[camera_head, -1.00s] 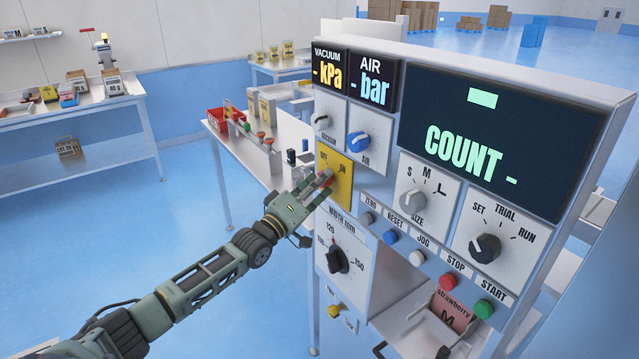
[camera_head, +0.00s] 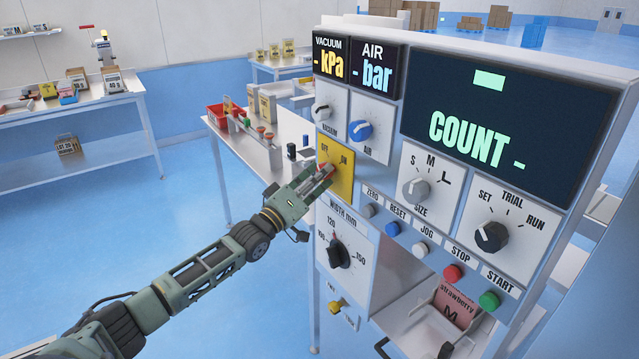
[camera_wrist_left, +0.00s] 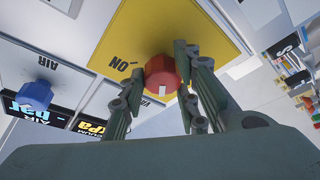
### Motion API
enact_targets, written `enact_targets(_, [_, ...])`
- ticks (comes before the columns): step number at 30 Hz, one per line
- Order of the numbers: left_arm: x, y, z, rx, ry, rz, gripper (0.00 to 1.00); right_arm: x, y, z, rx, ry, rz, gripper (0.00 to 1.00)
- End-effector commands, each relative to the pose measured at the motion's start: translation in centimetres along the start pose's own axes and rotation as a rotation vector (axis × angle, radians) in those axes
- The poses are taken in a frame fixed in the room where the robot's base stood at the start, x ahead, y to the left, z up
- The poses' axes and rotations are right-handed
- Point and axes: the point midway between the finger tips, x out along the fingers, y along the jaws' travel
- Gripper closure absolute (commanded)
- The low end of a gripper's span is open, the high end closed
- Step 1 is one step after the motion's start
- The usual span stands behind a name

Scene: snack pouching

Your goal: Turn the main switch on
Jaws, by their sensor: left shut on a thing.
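The main switch is a red knob (camera_wrist_left: 163,76) on a yellow plate (camera_head: 342,181) marked OFF and ON, on the left part of the machine's front panel. In the left wrist view the knob sits between my two fingers, with a pale mark on its near edge. My left gripper (camera_head: 318,179) reaches in from the left and is shut on the knob. In the head view the fingers partly cover the knob, which shows as a small red patch. In the wrist view the ON label is left of the knob. My right gripper is not in view.
The panel carries a blue AIR knob (camera_head: 358,130), a VACUUM knob (camera_head: 322,112) above the plate and a black WIDTH knob (camera_head: 338,254) below it. Round buttons run along the lower edge, including a red STOP button (camera_head: 453,273). A work table with a red bin (camera_head: 222,114) stands behind.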

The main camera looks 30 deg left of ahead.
Motion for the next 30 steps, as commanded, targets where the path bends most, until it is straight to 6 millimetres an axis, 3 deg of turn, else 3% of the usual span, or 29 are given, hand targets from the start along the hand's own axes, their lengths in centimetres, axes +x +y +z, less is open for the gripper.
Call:
enact_targets(1, [-0.1, -0.2, 0.2, 0.036, 0.004, 0.023, 0.97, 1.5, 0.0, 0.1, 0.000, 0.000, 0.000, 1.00])
enact_targets(12, [-0.1, -0.4, 0.3, 0.356, -0.002, 0.144, 0.97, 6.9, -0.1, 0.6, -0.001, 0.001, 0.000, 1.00])
enact_targets(30, [-0.1, -0.7, 0.3, 0.887, -0.018, 0.342, 0.97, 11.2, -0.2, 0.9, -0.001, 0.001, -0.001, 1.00])
